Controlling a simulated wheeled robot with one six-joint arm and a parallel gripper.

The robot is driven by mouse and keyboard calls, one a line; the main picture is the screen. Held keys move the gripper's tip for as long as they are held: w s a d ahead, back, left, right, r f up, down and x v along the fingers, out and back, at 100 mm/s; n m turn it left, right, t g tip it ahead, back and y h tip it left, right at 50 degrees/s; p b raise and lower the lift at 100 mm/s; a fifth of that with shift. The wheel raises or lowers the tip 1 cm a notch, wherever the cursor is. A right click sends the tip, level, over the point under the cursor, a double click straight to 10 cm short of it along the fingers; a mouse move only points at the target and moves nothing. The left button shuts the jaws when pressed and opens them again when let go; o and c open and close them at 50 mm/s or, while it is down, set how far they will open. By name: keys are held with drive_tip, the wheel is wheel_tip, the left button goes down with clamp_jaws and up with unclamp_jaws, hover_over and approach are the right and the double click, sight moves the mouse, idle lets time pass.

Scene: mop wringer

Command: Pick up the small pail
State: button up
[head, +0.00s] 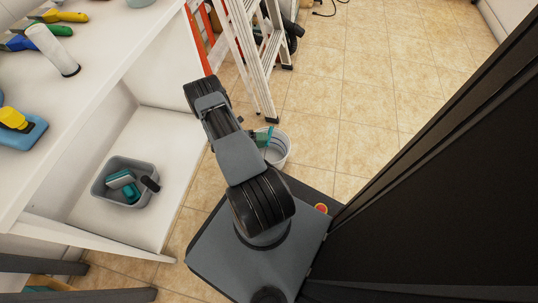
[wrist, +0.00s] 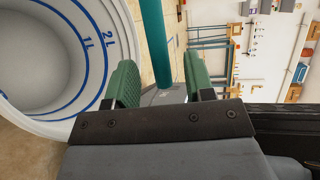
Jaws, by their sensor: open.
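The small pail (head: 282,153) is white with blue lines and stands on the tiled floor just beyond my base. Its inside shows large at the left of the wrist view (wrist: 40,60), with 1L and 2L marks. My gripper (head: 262,134) is at the pail's rim, and its green fingers (wrist: 161,78) are apart. A teal bar (wrist: 155,40), which looks like the pail's handle, runs between the fingers in the wrist view. I cannot tell whether either finger touches it. My arm hides part of the pail in the head view.
A white shelf unit (head: 110,60) stands at the left, with a grey tub (head: 128,200) on its lower level. A stepladder (head: 255,60) stands behind the pail. A large black panel fills the right side.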

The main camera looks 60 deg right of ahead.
drive_tip(key=shift+x, duration=1.4)
clamp_jaws()
